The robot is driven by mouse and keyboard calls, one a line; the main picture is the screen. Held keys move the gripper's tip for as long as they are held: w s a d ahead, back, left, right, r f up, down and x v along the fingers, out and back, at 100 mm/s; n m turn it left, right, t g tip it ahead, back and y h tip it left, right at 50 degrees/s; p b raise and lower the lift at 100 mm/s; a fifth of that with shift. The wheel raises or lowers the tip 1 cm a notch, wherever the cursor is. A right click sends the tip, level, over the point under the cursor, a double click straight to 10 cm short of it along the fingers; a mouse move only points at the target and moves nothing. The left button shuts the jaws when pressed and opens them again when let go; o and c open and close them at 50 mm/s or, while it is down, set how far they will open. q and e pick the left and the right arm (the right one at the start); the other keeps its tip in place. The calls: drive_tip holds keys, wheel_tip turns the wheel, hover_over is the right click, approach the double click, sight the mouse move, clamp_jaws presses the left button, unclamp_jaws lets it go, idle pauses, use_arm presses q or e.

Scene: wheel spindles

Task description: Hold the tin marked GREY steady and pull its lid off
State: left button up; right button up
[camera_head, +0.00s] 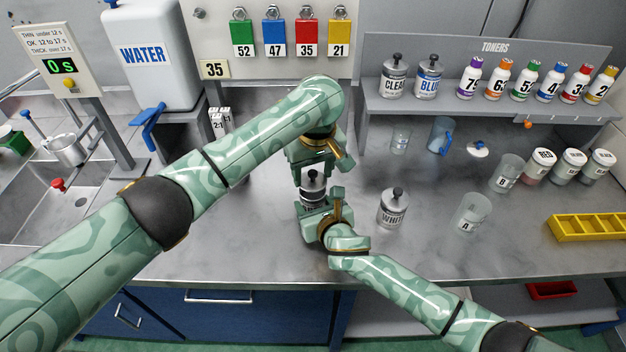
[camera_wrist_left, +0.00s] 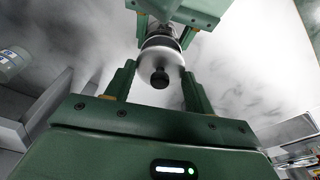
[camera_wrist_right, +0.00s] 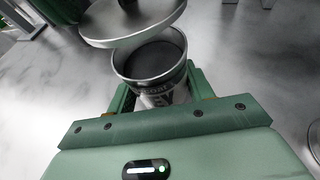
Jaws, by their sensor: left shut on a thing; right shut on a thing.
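The tin marked GREY (camera_head: 309,197) stands between my two grippers at the middle of the bench. Its label is partly hidden by the fingers in the right wrist view (camera_wrist_right: 165,98). My right gripper (camera_head: 322,208) is shut around the tin's body. The lid (camera_wrist_right: 135,22) is off the rim and hangs tilted above the tin, so the dark grey inside shows. The lid is a metal disc with a black knob, also in the left wrist view (camera_wrist_left: 160,62). My left gripper (camera_head: 314,165), above the tin, is shut on the lid's knob.
The WHITE tin (camera_head: 392,212) stands just right of my grippers. Clear cups A (camera_head: 472,213) and B (camera_head: 505,175), several tins and a yellow tray (camera_head: 588,228) are farther right. The toner shelf (camera_head: 480,105) is behind. Bench left of the tin is clear.

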sight(313, 172)
use_arm(q)
wheel_tip(313, 172, up, 7)
drive_tip(key=shift+r, duration=0.1)
use_arm(e)
drive_tip(key=o, duration=1.2)
